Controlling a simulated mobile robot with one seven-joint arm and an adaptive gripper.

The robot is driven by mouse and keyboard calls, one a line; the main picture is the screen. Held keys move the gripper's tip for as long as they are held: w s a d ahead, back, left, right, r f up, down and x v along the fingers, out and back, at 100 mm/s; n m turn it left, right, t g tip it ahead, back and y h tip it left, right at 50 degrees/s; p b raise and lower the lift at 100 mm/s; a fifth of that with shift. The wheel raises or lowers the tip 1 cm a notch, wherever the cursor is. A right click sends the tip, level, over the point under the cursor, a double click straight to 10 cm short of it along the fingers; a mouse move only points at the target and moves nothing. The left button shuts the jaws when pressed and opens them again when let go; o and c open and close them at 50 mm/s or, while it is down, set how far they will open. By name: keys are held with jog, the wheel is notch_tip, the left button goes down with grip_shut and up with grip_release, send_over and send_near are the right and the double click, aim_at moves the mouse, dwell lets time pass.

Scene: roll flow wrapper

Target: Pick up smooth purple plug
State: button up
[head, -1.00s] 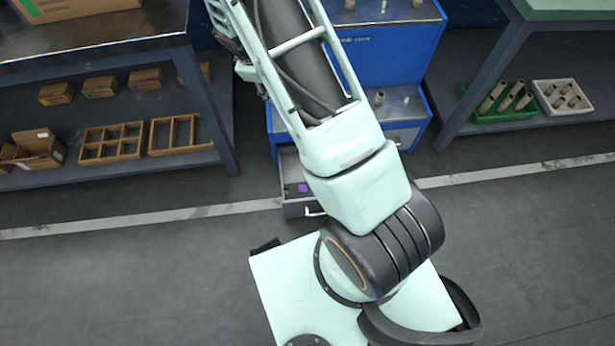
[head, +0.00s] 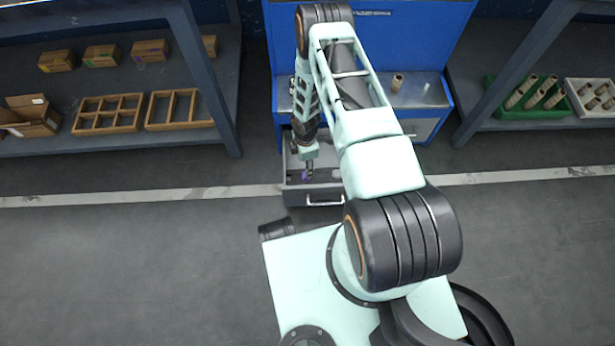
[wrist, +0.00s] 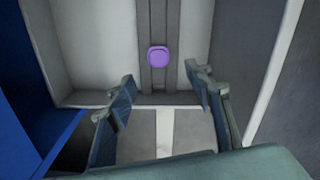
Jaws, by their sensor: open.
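The smooth purple plug (wrist: 158,56) lies in the open drawer, on a dark grey strip that runs along the drawer's light floor. It appears as a rounded purple shape in the wrist view. In the head view, the plug (head: 307,174) is a small purple patch partly hidden by my gripper. My gripper (wrist: 160,95) is open and empty, its two fingers spread either side of and short of the plug in the wrist view. In the head view, my gripper (head: 309,163) points down into the drawer, close to the plug.
The drawer (head: 296,196) is pulled out of a blue cabinet (head: 415,45), and its walls surround my gripper closely. A shelf with wooden trays (head: 107,115) stands left. A shelf with a green tray (head: 513,114) stands right. The floor in front is clear.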

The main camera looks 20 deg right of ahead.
notch_tip(320, 180, down, 8)
jog(key=b, duration=0.3)
jog(key=shift+a+f+b, duration=0.1)
jog(key=shift+f+b, duration=0.15)
jog(key=shift+b, duration=0.05)
jog(key=shift+w, duration=0.1)
jog(key=c, duration=0.9)
